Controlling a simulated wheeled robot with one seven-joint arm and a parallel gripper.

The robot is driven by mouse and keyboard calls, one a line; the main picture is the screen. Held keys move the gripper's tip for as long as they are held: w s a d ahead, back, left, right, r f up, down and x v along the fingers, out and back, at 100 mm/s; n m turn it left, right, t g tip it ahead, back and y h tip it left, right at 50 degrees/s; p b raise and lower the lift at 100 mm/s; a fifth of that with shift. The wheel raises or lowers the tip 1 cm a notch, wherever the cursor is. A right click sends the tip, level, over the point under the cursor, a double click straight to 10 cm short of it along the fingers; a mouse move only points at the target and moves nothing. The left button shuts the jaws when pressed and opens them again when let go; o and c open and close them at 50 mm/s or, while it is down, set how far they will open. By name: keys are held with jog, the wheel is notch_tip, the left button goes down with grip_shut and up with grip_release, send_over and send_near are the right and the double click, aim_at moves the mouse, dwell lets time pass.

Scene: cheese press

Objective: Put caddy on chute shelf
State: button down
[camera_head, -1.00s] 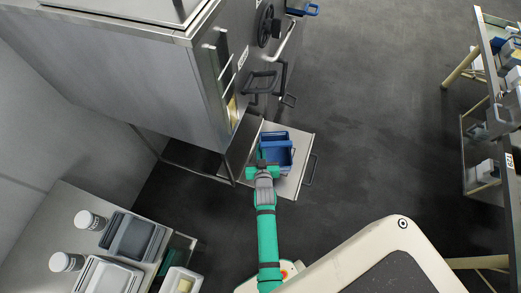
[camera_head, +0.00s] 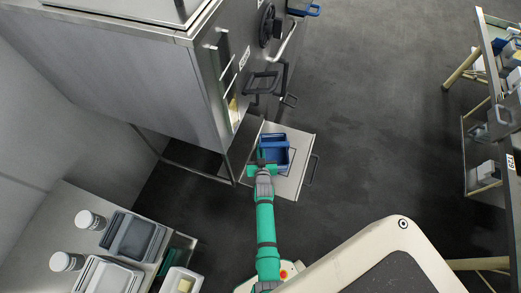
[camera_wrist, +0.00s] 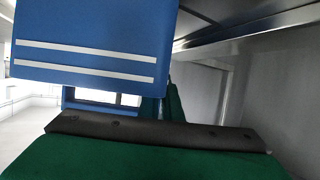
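The blue caddy (camera_head: 275,143) is over the pale chute shelf (camera_head: 299,172), which sticks out low from the steel machine. I cannot tell whether the caddy rests on the shelf or hangs just above it. My gripper (camera_head: 262,160) is at the caddy's near left side and appears shut on it; the fingertips are mostly hidden. In the wrist view the caddy (camera_wrist: 95,30) fills the upper left, a blue wall with two white stripes, slightly tilted in the picture. My green gripper (camera_wrist: 165,98) shows below and beside it.
The steel machine (camera_head: 120,85) stands at left, with black handles (camera_head: 262,80) above the shelf. A table (camera_head: 60,215) with grey trays and white tubs is at lower left. A rack (camera_head: 470,130) with bins is at right. The dark floor between is clear.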

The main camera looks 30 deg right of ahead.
jog(key=shift+f, duration=0.1)
jog(key=c, duration=2)
grip_release()
jog(key=v, duration=1.2)
jog(key=s+a+r+n+t+y, duration=0.1)
jog(key=s+a+r, duration=0.4)
jog(key=s+a, duration=0.2)
jog(key=s+a+r+n+t+y, duration=0.1)
jog(key=s+a+r+n+y, duration=0.1)
jog(key=s+a+r, duration=0.45)
jog(key=s+a+r+y, duration=0.1)
jog(key=s+a+r, duration=0.2)
jog(key=r, duration=0.2)
jog(key=s+a+r+n+y, duration=0.1)
jog(key=s+a+r, duration=0.2)
jog(key=r, duration=0.3)
jog(key=s+a+r+n+t+y, duration=0.1)
jog(key=s+a+r, duration=0.2)
jog(key=s+r, duration=0.2)
jog(key=shift+s+r, duration=0.25)
jog(key=shift+r, duration=0.25)
